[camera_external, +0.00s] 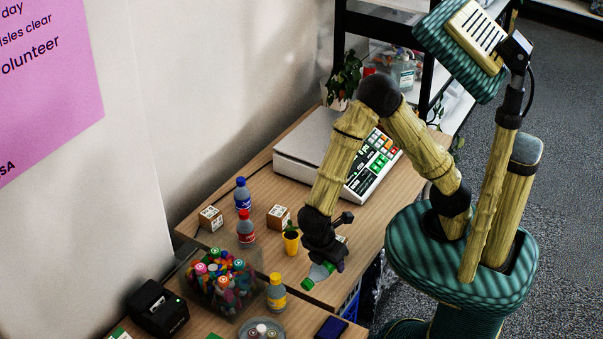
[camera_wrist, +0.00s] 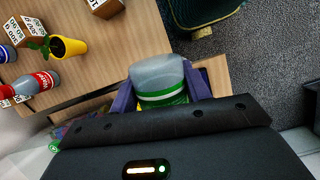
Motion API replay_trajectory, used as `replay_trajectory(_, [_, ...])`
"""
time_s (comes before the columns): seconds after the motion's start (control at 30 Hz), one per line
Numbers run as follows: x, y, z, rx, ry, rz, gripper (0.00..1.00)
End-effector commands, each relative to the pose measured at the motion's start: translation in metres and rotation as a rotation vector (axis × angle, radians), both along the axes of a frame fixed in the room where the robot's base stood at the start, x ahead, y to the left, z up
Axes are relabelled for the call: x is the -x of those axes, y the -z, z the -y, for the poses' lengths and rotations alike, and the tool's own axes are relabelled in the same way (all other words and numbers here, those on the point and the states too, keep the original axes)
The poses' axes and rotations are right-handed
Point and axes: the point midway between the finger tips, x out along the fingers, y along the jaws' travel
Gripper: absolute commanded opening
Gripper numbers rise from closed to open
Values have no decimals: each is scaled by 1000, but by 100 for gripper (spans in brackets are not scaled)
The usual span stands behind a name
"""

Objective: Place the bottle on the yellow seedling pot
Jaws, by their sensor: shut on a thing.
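My gripper (camera_external: 326,266) is shut on a clear bottle (camera_wrist: 160,75) with a green label band. In the external view the bottle (camera_external: 318,274) lies tilted in the jaws with its green cap toward the lower left, near the table's front edge. Purple fingers flank it in the wrist view, and the gripper body hides its lower part there. The yellow seedling pot (camera_external: 291,242) with a small green plant stands upright on the wooden table, to the upper left of my gripper and apart from it. It also shows in the wrist view (camera_wrist: 70,47), left of the bottle.
Near the pot stand a red bottle (camera_external: 246,227), a blue-capped bottle (camera_external: 242,194) and two small boxes (camera_external: 210,218) (camera_external: 278,217).

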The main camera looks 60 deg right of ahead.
Motion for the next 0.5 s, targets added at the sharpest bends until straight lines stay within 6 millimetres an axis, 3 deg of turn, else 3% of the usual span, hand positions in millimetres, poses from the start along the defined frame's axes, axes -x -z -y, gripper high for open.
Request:
replay_trajectory(0.13, [-1, -31, 0, -33, 2, 8, 23])
replay_trajectory(0.5, [-3, -75, 0, -89, 4, 12, 23])
